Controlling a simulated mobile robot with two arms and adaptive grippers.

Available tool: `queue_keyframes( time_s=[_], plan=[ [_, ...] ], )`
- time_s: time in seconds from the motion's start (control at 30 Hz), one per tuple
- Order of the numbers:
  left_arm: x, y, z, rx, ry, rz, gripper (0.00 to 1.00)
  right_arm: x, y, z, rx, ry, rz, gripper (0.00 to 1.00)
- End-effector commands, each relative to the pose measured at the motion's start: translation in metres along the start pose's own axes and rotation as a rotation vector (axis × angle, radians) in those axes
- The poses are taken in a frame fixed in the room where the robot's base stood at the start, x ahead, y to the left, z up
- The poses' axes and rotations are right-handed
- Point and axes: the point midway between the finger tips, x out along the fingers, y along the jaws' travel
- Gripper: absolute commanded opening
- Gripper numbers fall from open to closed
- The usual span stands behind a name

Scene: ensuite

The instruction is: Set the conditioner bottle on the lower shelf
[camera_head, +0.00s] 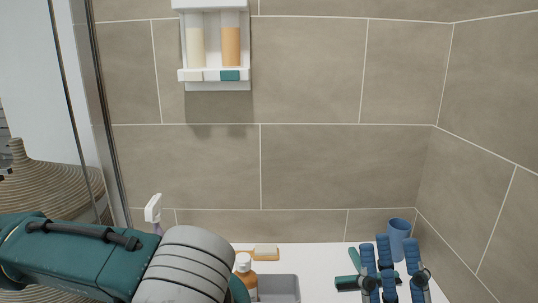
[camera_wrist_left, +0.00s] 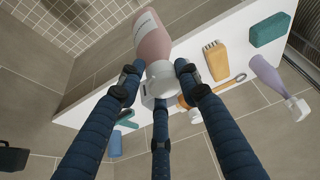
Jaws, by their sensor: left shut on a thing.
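A pink bottle with a white cap (camera_wrist_left: 153,42), which I take to be the conditioner bottle, is held between the blue fingers of my left gripper (camera_wrist_left: 160,76) in the left wrist view. The fingers are shut on it near the cap. In the head view my left arm hides this gripper and the bottle. The lower shelf (camera_head: 325,258) is a white ledge along the tiled wall; it also shows in the left wrist view (camera_wrist_left: 82,110). I cannot tell whether the bottle touches it. My right gripper (camera_head: 388,258) is over the ledge's right end, fingers apart, with nothing visible between them.
The ledge bears an amber bottle (camera_head: 243,277), a grey tray (camera_head: 286,288), a wooden brush (camera_head: 265,253), a blue cup (camera_head: 399,232), a spray bottle (camera_head: 153,209) and a green sponge (camera_wrist_left: 270,30). A wall rack (camera_head: 214,84) holds two bottles above. Bare ledge shows right of the brush.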

Motion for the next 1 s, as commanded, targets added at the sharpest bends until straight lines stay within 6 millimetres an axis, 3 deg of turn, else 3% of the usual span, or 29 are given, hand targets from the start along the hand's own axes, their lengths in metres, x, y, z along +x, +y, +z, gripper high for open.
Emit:
queue_keyframes(
  time_s=[0.13,0.73,0.87,1.0],
  plan=[
    [-0.012,-0.002,0.004,0.003,0.007,-0.003,0.00,0.000,0.000,0.000,0.000,-0.001,0.000,0.29],
    [-0.013,-0.001,0.003,0.003,0.004,-0.002,0.00,0.000,0.000,0.003,-0.001,-0.013,0.001,0.29],
    [-0.018,0.004,-0.005,0.016,0.004,0.004,0.00,0.002,0.002,0.017,-0.004,-0.072,0.002,0.29],
    [-0.026,0.013,-0.023,0.045,0.004,0.015,0.00,0.001,0.004,0.047,-0.011,-0.204,0.006,0.29]
  ],
)
